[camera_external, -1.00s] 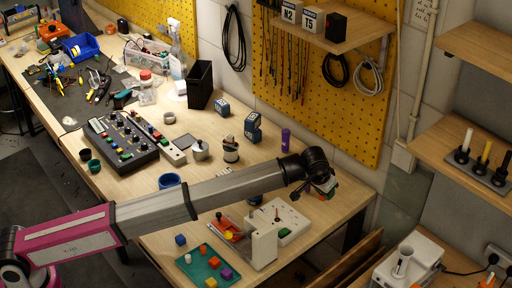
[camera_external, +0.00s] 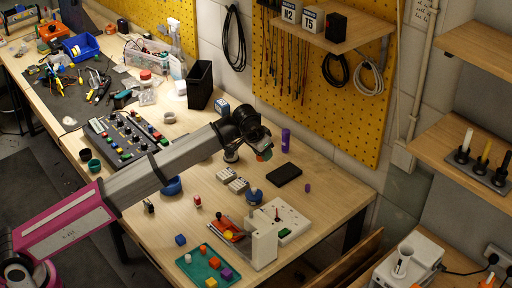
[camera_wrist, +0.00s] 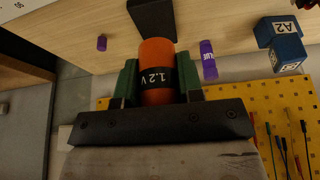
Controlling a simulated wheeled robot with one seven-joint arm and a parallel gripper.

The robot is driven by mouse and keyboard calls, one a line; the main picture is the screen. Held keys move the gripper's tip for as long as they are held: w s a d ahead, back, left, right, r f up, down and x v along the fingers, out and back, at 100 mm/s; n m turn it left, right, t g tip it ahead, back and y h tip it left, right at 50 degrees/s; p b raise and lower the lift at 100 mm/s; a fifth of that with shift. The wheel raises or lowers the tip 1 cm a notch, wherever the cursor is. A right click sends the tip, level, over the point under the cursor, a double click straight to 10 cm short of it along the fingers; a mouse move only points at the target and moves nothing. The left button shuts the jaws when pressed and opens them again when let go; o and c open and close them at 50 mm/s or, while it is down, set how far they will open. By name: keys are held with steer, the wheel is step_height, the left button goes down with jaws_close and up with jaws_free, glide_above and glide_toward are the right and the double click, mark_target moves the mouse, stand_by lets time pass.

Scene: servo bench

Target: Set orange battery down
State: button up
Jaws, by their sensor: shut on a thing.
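The orange battery (camera_wrist: 156,55) has a black band marked "1.2 V". In the wrist view it sits between the two green fingers of my gripper (camera_wrist: 157,82), which is shut on it. In the external view my gripper (camera_external: 264,154) is over the bench near its back edge, left of the upright purple cylinder (camera_external: 285,139). The battery is mostly hidden by the gripper there. I cannot tell its exact height above the bench.
A flat black box (camera_external: 284,173) lies to the gripper's lower right, with a small purple piece (camera_external: 307,187) beyond. White blocks with holes (camera_external: 226,175) lie below the gripper. A white device (camera_external: 282,222) and a green tray (camera_external: 208,268) stand nearer. Bare wood surrounds the black box.

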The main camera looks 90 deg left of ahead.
steer(key=s+f+m, duration=0.1)
steer(key=s, duration=2.8)
glide_above(210, 189)
steer(key=s, duration=0.1)
steer(key=shift+t, duration=0.3)
steer(key=f, duration=0.6)
steer(key=shift+d+f, duration=0.35)
steer(key=shift+d, duration=0.05)
steer(key=shift+f, duration=2.05)
steer(key=shift+d+f, duration=0.1)
steer(key=o, duration=1)
steer(key=shift+c, duration=0.2)
steer(key=v, duration=1.2)
